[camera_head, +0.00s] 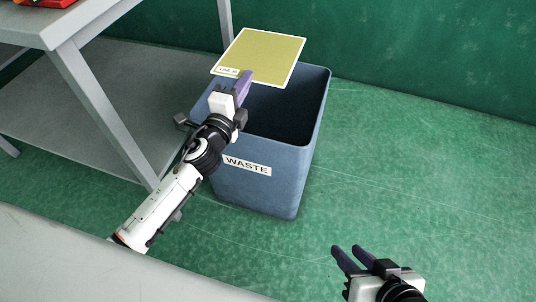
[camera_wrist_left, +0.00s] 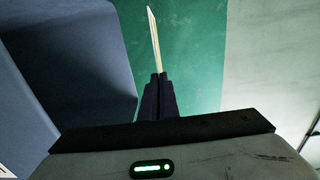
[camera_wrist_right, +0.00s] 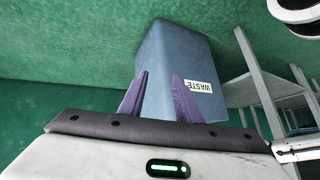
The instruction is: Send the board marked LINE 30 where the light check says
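The yellow-olive board (camera_head: 262,55) with a pale edge carries a small label that seems to read LINE 30. My left gripper (camera_head: 243,88) is shut on the board at its labelled near edge and holds it over the back left of the blue WASTE bin (camera_head: 270,180). In the left wrist view the board (camera_wrist_left: 154,40) shows edge-on between the closed fingers. My right gripper (camera_head: 352,256) is open and empty, low at the right, apart from the bin. In the right wrist view its fingers (camera_wrist_right: 160,98) are spread, with the bin (camera_wrist_right: 185,60) beyond. No light check is in view.
A grey table (camera_head: 55,28) with a lower shelf (camera_head: 110,110) stands left of the bin, a red item (camera_head: 45,3) on its top. A grey surface edge (camera_head: 120,265) crosses the lower left. Green floor (camera_head: 430,170) right of the bin is clear.

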